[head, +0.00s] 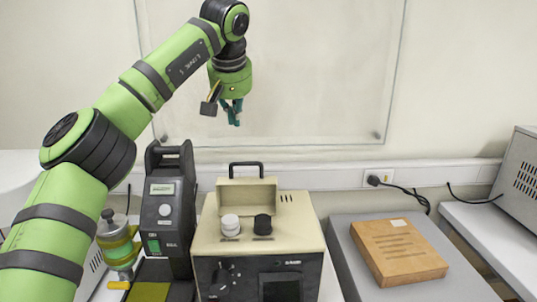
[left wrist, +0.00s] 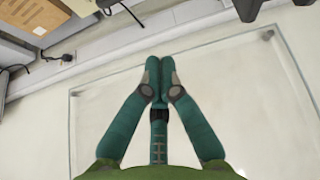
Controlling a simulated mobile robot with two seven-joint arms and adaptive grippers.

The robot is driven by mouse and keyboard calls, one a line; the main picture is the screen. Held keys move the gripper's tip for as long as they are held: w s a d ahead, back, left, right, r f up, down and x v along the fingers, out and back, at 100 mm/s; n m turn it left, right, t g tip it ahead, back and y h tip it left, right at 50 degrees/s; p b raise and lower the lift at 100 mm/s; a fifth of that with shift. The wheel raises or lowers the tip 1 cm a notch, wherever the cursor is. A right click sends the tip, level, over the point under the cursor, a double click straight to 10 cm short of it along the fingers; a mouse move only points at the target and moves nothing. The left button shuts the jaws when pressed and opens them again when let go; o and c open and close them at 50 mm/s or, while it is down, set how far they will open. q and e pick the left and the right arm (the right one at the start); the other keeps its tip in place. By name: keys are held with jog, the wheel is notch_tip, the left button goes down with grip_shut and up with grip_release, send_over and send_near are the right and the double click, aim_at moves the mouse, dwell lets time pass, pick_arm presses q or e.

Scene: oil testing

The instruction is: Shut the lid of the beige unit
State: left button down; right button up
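The beige unit (head: 300,216) stands on the bench in the middle of the head view, with a dark front panel (head: 236,276). Its lid (head: 247,194) stands raised at the back of the top, with a black handle (head: 246,166) on its upper edge. A white round cap (head: 230,225) and a black one (head: 263,224) sit on the top in front of the lid. My left gripper (head: 235,113) hangs above and behind the lid, near the wall board, clear of the unit. In the left wrist view its fingertips (left wrist: 160,82) meet with nothing between them. My right gripper is not in view.
A dark tester (head: 167,210) with a handle stands close left of the unit, beside a glass-and-brass vessel (head: 118,245). A flat brown box (head: 398,250) lies on a grey surface to the right. A glass board (head: 310,70) is on the wall behind.

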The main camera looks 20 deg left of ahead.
pick_arm(q)
notch_tip(320, 180, down, 9)
jog(key=w+m+p, duration=0.1)
jog(key=p, duration=0.1)
jog(key=shift+w+d+p, duration=0.2)
jog(key=shift+d+p, duration=0.1)
jog(key=shift+p, duration=0.1)
dwell(0.4)
dwell(0.3)
